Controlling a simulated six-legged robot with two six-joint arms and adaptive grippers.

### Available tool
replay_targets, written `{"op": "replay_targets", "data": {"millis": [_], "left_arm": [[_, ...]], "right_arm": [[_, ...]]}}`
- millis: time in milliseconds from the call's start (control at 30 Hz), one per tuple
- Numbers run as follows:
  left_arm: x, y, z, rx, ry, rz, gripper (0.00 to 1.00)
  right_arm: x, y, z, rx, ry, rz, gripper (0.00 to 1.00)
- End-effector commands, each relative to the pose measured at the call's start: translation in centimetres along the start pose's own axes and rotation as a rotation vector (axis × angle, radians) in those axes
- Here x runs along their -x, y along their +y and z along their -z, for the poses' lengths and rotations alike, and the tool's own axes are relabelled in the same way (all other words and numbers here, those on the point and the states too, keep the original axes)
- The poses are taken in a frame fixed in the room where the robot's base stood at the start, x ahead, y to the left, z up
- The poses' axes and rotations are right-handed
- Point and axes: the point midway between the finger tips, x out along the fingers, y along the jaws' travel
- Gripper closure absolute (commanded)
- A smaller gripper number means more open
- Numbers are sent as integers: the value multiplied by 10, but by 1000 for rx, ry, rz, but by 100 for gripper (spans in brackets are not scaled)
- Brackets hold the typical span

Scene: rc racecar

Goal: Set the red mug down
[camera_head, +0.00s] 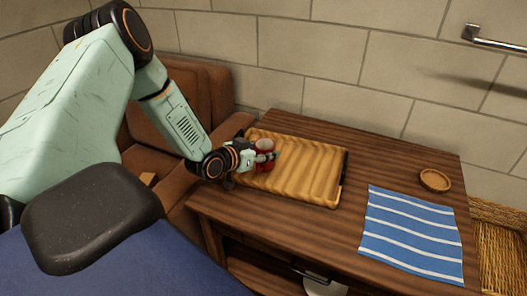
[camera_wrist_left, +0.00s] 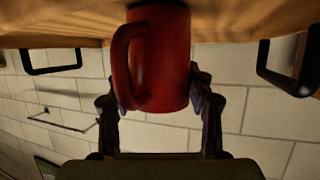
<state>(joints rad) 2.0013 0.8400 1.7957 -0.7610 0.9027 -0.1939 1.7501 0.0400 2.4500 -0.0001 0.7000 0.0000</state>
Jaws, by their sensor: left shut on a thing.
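The red mug (camera_head: 264,158) is between the fingers of my left gripper (camera_head: 258,157), over the left part of a ridged wooden tray (camera_head: 310,182). In the left wrist view the mug (camera_wrist_left: 163,60) fills the middle, with its handle to the left. The two fingers of my left gripper (camera_wrist_left: 160,100) press on its sides. The mug's end is at or very near the tray's wooden surface (camera_wrist_left: 230,20); I cannot tell whether it touches. My right gripper is not in view.
The tray stands on a dark wooden table (camera_head: 300,225). A blue and white striped cloth (camera_head: 412,235) and a small round wicker dish (camera_head: 435,180) lie to the right. A brown armchair (camera_head: 195,90) is close on the left, and a block wall (camera_head: 330,60) is behind.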

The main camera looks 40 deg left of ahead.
Motion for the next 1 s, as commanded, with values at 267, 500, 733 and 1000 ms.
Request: {"op": "replay_targets", "data": {"millis": [267,500,733,1000], "left_arm": [[-1,0,-3,0,-1,0,33],[-1,0,-3,0,0,0,25],[0,0,0,0,0,0,25],[34,-1,4,7,-1,2,25]], "right_arm": [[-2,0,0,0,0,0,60],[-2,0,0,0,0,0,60],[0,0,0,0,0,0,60],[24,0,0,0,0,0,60]]}}
